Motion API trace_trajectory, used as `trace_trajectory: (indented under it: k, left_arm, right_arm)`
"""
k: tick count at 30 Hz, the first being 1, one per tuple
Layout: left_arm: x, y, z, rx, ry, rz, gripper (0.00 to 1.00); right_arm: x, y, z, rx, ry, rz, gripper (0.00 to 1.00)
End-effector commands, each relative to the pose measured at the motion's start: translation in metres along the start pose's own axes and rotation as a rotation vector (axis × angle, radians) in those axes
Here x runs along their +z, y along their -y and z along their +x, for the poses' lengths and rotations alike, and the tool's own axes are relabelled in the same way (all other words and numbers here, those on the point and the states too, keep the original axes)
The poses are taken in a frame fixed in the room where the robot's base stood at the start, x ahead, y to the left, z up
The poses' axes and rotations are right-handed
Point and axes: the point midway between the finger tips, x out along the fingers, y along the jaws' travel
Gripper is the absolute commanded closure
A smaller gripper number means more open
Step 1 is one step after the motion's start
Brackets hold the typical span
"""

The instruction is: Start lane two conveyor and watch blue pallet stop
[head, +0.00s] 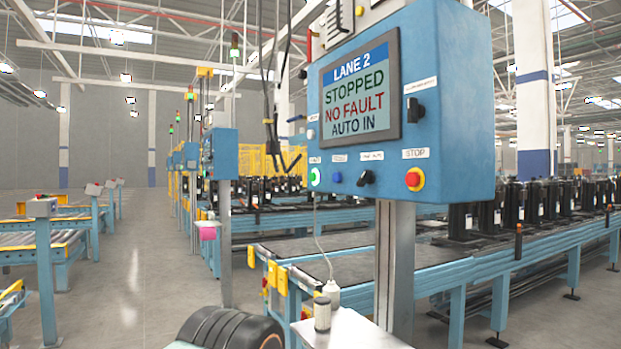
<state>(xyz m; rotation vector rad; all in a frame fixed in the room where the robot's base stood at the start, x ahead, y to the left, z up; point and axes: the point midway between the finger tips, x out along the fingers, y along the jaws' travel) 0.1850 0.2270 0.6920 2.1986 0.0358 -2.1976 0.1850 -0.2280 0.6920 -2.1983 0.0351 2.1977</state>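The blue lane two control box (455,100) stands on a grey post close in front. Its screen (360,92) reads "LANE 2 STOPPED NO FAULT AUTO IN". Below the screen are a white-and-green button (315,177), a blue button (337,177), a black selector (366,178) and a red stop button (414,179) on a yellow ring. The blue-framed conveyor (470,267) runs behind the post, with black compressors (520,205) along its far part. I cannot make out a blue pallet. Neither of my grippers is in view.
A small metal shelf (355,330) with a white canister and a bottle juts out below the box. Dark cables hang left of the box. Clear grey floor (130,275) lies left, between this row and blue posts with small boxes (42,207).

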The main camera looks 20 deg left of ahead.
Motion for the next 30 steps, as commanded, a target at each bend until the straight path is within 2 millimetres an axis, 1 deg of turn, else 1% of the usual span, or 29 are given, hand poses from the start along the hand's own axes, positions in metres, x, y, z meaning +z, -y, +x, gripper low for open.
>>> trace_trajectory:
  k: [1, 9, 30]
  left_arm:
    - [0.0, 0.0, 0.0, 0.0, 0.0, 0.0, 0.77]
    - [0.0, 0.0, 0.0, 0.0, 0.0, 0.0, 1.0]
    - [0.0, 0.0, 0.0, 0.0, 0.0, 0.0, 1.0]
  right_arm:
    - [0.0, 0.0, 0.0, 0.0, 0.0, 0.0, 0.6]
    - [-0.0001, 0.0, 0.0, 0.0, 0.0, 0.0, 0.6]
    - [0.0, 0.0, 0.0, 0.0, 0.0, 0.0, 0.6]
